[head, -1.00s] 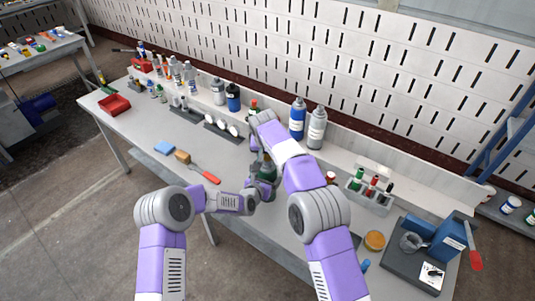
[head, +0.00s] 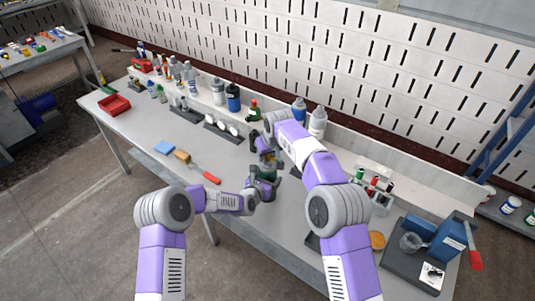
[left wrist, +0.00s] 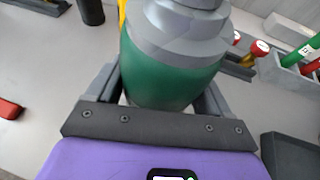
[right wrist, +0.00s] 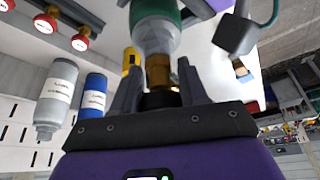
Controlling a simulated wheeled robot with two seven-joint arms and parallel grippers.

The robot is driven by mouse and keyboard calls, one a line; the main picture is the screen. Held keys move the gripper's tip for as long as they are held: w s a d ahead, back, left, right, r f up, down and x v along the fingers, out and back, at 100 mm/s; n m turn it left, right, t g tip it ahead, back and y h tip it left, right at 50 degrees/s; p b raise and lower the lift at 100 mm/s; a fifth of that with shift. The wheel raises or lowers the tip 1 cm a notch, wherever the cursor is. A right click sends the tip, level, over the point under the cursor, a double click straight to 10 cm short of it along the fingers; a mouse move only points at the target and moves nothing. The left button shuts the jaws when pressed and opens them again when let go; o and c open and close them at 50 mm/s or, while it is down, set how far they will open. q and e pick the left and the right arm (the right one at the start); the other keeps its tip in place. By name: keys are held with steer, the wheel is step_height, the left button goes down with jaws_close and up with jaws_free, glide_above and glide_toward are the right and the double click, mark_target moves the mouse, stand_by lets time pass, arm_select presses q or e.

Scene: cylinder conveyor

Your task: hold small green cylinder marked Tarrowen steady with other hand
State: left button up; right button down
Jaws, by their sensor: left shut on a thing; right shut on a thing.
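The small green cylinder (head: 266,174) stands above the bench between my two hands in the head view. The left wrist view shows its green body (left wrist: 168,78) and grey shoulder between the jaws of my left gripper (left wrist: 165,100), shut around the body. The right wrist view shows its green body (right wrist: 150,8), pale grey shoulder and brass fitting (right wrist: 158,72) with a black part below. My right gripper (right wrist: 157,85) is shut on the brass fitting. The name Tarrowen is not readable from here. Fingertips are largely hidden in the head view.
A grey bottle (head: 317,122) and a blue bottle (head: 299,110) stand behind my right arm. A rack of small cylinders (head: 380,197) and a dark tray (head: 402,270) are to the right.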

steer(key=n+y, duration=0.1)
steer(key=n, duration=0.2)
steer(key=n+g+y, duration=0.1)
steer(key=n, duration=0.2)
steer(key=c, duration=0.7)
jaws_free()
steer(key=shift+r, duration=1.3)
steer(key=m+h, duration=0.1)
steer(key=m, duration=0.3)
steer(key=shift+t, duration=0.4)
steer(key=shift+m+h, duration=0.5)
steer(key=shift+m, duration=0.6)
